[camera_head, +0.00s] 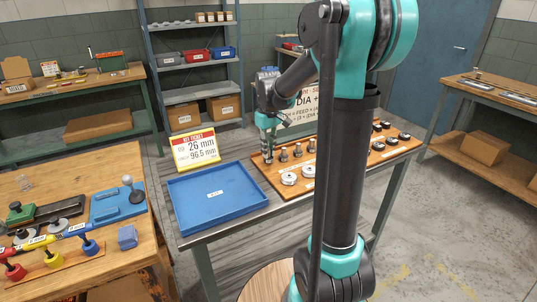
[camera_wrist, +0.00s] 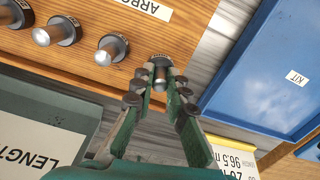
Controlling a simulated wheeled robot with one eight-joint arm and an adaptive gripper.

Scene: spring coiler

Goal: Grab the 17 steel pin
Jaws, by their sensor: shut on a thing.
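A short steel pin (camera_wrist: 160,74) with a round collar stands at the end of a row on the wooden board, nearest the blue tray. In the wrist view my gripper (camera_wrist: 161,78) has its two fingers on either side of this pin, shut on it. No number on the pin can be read. More steel pins stand in the same row, the nearest one (camera_wrist: 110,48) beside the held pin and another (camera_wrist: 55,31) further left. In the head view my gripper (camera_head: 267,150) is low over the left end of the wooden board (camera_head: 342,146); its fingertips are small there.
The blue kit tray (camera_head: 215,197) lies left of the board, with the yellow and red ticket sign (camera_head: 195,149) behind it. A sign (camera_head: 308,113) stands behind the board.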

